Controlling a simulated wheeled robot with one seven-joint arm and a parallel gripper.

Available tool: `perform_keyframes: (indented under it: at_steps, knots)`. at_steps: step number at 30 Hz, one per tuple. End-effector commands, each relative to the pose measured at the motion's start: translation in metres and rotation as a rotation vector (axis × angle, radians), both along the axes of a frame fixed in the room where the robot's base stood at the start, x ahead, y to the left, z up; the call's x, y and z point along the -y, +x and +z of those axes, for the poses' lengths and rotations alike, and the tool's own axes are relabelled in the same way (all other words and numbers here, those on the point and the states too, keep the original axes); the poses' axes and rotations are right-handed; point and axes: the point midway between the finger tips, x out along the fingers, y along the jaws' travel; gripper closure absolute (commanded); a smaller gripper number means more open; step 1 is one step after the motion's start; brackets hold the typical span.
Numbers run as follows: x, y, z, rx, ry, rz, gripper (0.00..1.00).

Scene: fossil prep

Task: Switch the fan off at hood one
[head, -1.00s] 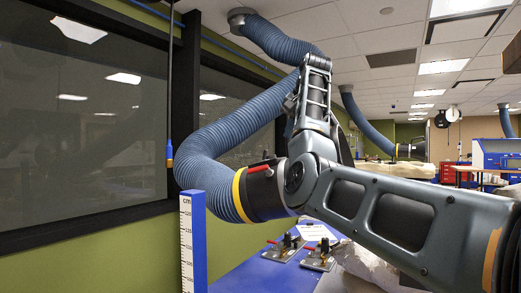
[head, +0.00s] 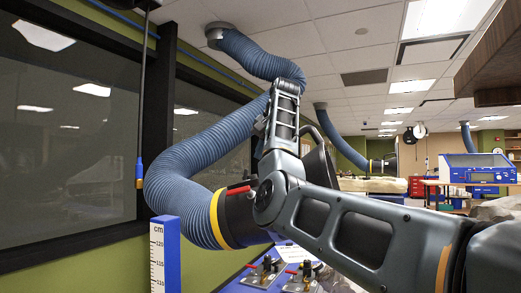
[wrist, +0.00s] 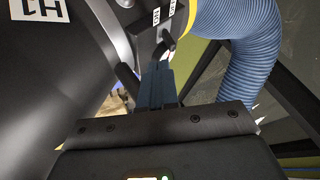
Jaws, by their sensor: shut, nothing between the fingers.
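Hood one (wrist: 60,85) fills the left of the wrist view as a large dark grey surface with an upside-down "H1" label (wrist: 40,10). In the head view, hood one's collar (head: 243,218) shows left of my arm; my gripper and the switch are hidden there.
A blue ribbed hose (head: 175,165) with a yellow ring joins the hood; the hose also shows in the wrist view (wrist: 237,55). A red handle (head: 238,190) sits on the collar. A scale post (head: 167,255) and a blue bench (head: 240,284) are in front. Another hose (head: 345,135) hangs farther back.

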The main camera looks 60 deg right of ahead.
Motion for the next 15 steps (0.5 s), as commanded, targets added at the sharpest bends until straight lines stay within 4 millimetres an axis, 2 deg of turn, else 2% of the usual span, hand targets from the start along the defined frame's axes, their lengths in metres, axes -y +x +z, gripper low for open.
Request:
perform_keyframes:
  at_steps: [9,15]
  knots:
    - [0.016,0.03,-0.04,-0.002,0.002,0.001,1.0]
    - [0.02,0.038,-0.052,0.0,0.001,0.0,1.0]
